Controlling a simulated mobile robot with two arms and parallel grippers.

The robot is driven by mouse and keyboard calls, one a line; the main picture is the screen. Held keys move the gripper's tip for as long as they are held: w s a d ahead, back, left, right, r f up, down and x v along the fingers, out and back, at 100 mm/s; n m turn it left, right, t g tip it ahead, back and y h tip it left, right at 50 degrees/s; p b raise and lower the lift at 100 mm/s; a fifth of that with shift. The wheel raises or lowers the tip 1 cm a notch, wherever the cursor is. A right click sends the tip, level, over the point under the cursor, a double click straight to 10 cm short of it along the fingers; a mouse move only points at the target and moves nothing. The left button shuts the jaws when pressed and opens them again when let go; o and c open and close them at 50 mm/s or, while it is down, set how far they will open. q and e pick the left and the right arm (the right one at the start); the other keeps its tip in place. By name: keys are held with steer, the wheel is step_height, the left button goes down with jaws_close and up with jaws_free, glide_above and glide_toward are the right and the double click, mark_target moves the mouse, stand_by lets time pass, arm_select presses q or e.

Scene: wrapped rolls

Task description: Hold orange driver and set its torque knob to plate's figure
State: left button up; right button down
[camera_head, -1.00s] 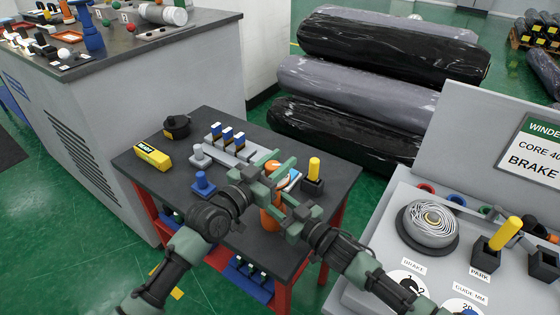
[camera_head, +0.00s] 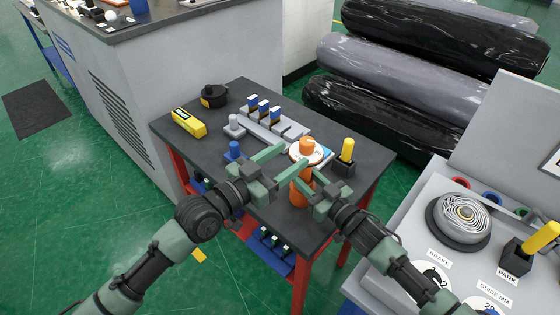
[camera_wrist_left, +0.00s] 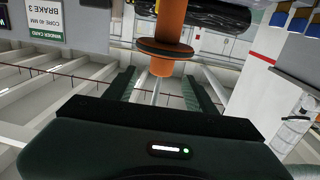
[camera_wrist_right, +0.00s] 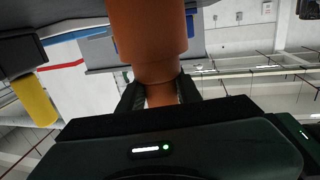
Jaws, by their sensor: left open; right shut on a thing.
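The orange driver (camera_head: 302,188) stands roughly upright above the dark table, with a white marked ring (camera_head: 305,153) and an orange knob (camera_head: 307,145) on top. The ring's figures are too small to read. My right gripper (camera_head: 308,186) is shut around the driver's body, which also shows in the right wrist view (camera_wrist_right: 150,45). My left gripper (camera_head: 290,158) is open beside the ring. In the left wrist view the orange knob (camera_wrist_left: 162,66) and the ring's dark underside (camera_wrist_left: 165,48) appear just beyond the open fingers. A winder card (camera_wrist_left: 45,20) there reads "BRAKE 3".
The table (camera_head: 215,145) holds a yellow block (camera_head: 188,122), a black round case (camera_head: 214,96), a grey rack (camera_head: 265,130) with blue-topped pieces and a yellow-handled tool (camera_head: 347,150). A grey console (camera_head: 410,215) stands to the right. Wrapped rolls (camera_head: 400,60) lie behind.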

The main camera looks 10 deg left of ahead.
mark_target(308, 182)
steer(key=shift+s+f, duration=0.1)
steer(key=shift+f, duration=0.2)
steer(key=c, duration=0.9)
jaws_free()
arm_select(q)
steer(key=v, duration=0.2)
steer(key=shift+s+a, duration=0.2)
arm_select(e)
steer(key=shift+a, duration=0.1)
arm_select(q)
steer(key=shift+w+d, duration=0.15)
steer(key=shift+w, duration=0.05)
arm_select(e)
steer(key=shift+r, duration=0.1)
steer(key=shift+d, duration=0.2)
steer(key=v, duration=0.7)
steer(key=shift+d, duration=0.15)
arm_select(q)
steer(key=shift+s, duration=0.1)
arm_select(e)
steer(key=shift+s, duration=0.1)
